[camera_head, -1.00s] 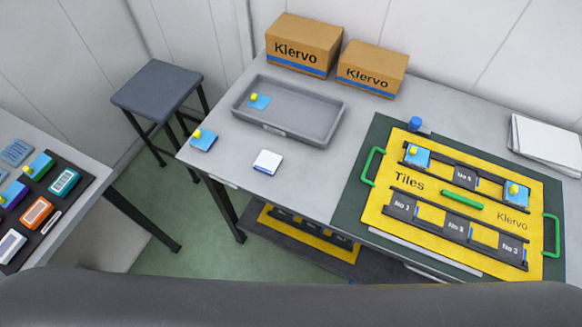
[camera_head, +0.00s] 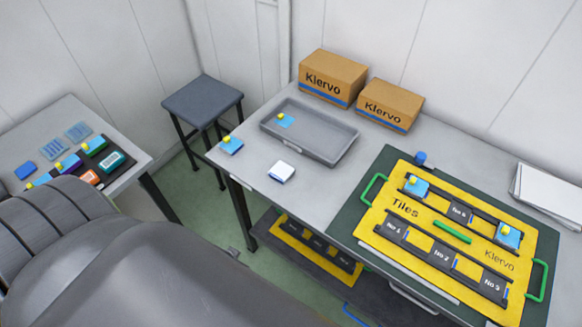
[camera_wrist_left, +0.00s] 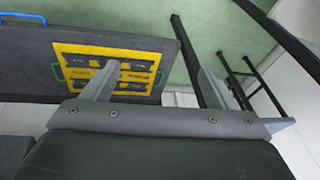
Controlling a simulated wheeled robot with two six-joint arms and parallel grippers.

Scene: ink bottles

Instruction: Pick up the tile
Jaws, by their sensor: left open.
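Several blue tiles with yellow knobs show in the head view. One blue tile (camera_head: 231,145) lies near the left edge of the table, and another (camera_head: 284,121) lies in the grey tray (camera_head: 335,152). Two more, one at the upper left (camera_head: 416,187) and one at the right (camera_head: 508,236), sit on the yellow Tiles board (camera_head: 408,236). A white-topped block (camera_head: 281,172) lies on the table in front of the tray. My left gripper (camera_wrist_left: 158,80) is open and empty in the left wrist view, apart from any tile. My right gripper is not in view.
Two Klervo boxes (camera_head: 332,78) stand behind the tray. A side table (camera_head: 60,115) at left holds colored blocks. A dark stool (camera_head: 203,100) stands between the tables. A lower shelf holds another yellow board (camera_head: 290,238), also seen in the left wrist view (camera_wrist_left: 130,52).

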